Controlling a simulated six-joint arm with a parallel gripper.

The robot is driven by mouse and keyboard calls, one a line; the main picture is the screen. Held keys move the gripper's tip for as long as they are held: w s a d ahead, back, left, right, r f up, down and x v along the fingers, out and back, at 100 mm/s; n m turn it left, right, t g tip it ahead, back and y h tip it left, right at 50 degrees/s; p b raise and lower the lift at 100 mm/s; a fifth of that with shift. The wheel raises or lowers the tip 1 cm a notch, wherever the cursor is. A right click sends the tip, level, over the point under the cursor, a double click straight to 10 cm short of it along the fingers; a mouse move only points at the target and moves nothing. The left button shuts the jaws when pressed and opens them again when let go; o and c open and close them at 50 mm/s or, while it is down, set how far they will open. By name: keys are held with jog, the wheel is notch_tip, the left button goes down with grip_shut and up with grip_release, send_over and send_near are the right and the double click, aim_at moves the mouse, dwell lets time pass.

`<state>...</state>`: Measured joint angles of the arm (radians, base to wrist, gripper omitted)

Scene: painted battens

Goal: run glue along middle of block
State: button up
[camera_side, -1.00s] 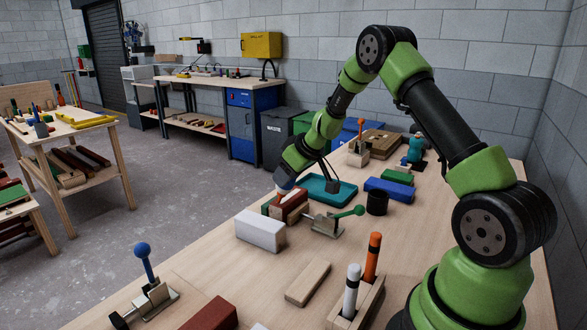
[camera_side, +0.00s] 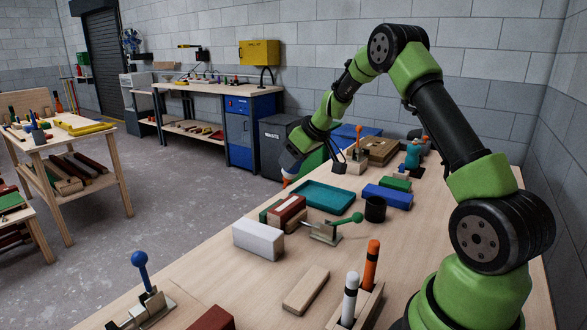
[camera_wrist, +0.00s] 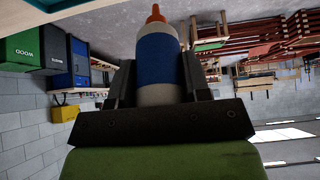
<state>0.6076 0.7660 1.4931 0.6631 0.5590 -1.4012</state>
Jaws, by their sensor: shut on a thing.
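My gripper (camera_wrist: 160,82) is shut on a glue bottle (camera_wrist: 158,62) with a white body, a blue label and an orange nozzle. In the side view, my gripper (camera_side: 294,160) is up near the table's far left edge, with the orange nozzle pointing down. It is beyond the block and clear of it. The red-brown block (camera_side: 281,212) sits on the table beside a toggle clamp (camera_side: 328,231) with a green handle. A pale strip runs lengthwise along the middle of the block's top. The block does not show in the wrist view.
A white block (camera_side: 258,240) stands in front of the red-brown block. A teal tray (camera_side: 322,197), a blue block (camera_side: 387,197) and a black cup (camera_side: 375,210) lie behind and to the right. A wooden batten (camera_side: 306,291) and a marker holder (camera_side: 362,305) are nearer.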

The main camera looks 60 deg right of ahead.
jog(key=shift+r, duration=1.6)
jog(key=shift+d, duration=0.1)
